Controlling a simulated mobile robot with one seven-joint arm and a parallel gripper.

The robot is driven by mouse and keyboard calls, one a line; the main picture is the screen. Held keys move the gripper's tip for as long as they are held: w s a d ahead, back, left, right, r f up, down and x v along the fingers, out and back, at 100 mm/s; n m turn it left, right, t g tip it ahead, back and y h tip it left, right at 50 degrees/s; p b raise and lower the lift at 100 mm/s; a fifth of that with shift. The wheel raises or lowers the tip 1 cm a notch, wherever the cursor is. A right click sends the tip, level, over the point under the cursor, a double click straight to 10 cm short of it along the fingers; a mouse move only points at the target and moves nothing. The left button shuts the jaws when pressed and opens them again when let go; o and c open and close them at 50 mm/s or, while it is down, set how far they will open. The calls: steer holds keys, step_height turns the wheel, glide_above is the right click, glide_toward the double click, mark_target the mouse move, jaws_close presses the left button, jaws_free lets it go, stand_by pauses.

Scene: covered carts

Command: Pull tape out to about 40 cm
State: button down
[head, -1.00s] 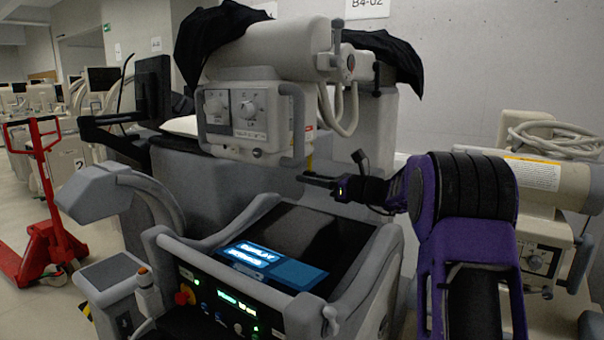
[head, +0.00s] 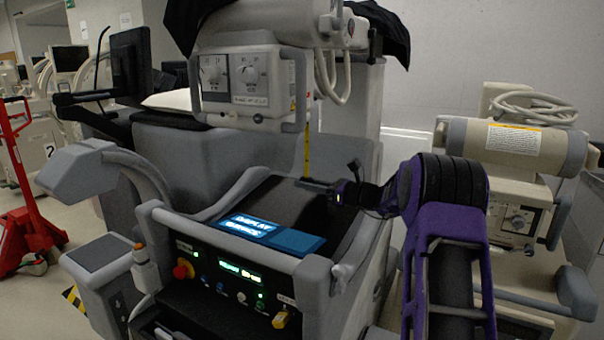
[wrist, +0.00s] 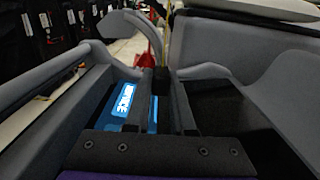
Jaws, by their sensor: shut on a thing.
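A yellow tape (head: 307,150) hangs in a straight vertical strip from the underside of the grey housing with two dials (head: 247,78). Its red upper part shows just beside the housing's right handle. My gripper (head: 306,183) is shut on the tape's lower end, just above the dark top of the console. In the wrist view the tape (wrist: 169,45) rises from between my fingertips (wrist: 162,80). The exact grip on the tape's end is too small to make out.
The console (head: 270,215) with a lit screen lies below my gripper, with raised grey side rails. A grey curved arm (head: 140,170) stands to its left. Another machine (head: 515,145) is at right. A red pallet truck (head: 25,200) is at far left.

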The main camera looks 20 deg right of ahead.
steer(key=shift+f, duration=0.5)
steer(key=c, duration=0.8)
jaws_free()
steer(key=shift+o, duration=0.2)
steer(key=shift+r, duration=0.1)
steer(key=p+v, duration=0.1)
steer(key=v, duration=1.6)
steer(key=shift+s+d+r, duration=0.1)
steer(key=shift+s+d, duration=0.05)
